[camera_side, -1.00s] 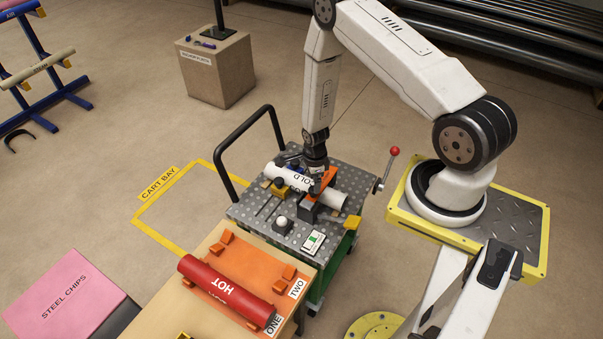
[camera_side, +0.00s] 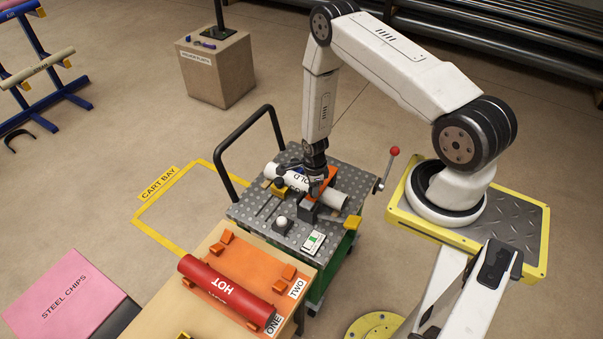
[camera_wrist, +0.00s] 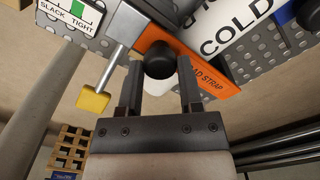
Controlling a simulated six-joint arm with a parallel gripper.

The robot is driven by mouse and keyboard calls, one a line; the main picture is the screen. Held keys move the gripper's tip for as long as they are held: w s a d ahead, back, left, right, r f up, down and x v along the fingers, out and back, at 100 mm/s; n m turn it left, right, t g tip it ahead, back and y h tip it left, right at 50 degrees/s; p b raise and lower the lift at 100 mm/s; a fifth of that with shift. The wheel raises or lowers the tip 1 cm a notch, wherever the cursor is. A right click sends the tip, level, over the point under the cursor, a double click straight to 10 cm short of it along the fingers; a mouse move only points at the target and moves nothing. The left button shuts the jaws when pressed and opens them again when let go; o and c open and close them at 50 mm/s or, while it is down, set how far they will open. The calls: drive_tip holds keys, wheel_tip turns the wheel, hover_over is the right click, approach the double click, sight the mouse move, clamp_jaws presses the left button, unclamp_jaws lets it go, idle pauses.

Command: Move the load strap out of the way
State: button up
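The orange load strap (camera_side: 333,174) lies across the white COLD pipe (camera_side: 352,200) on the cart top. The strap also shows in the wrist view (camera_wrist: 214,76), with part of its lettering hidden. My gripper (camera_side: 314,190) is low over the strap. In the wrist view my gripper (camera_wrist: 160,75) has its fingers apart, one on either side of the knob. A thin gap seems to show beside the knob, so I see no firm grip.
A SLACK/TIGHT gauge (camera_side: 313,242) sits at the cart's front. A red-knobbed lever (camera_side: 388,168) rises at the cart's right. The black cart handle (camera_side: 222,150) stands at left. A red HOT pipe (camera_side: 225,290) lies on an orange rack in front.

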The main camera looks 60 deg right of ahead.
drive_tip(key=shift+s, duration=0.15)
drive_tip(key=shift+s+d, duration=0.2)
drive_tip(key=shift+s, duration=0.85)
drive_tip(key=shift+s+d, duration=0.2)
drive_tip(key=shift+s, duration=0.95)
drive_tip(key=shift+s, duration=0.1)
drive_tip(key=shift+s+d, duration=0.5)
drive_tip(key=shift+s, duration=0.4)
drive_tip(key=shift+s+d, duration=0.5)
drive_tip(key=shift+s, duration=0.4)
drive_tip(key=shift+s, duration=0.15)
drive_tip(key=shift+s+d, duration=1.35)
drive_tip(key=shift+d, duration=0.3)
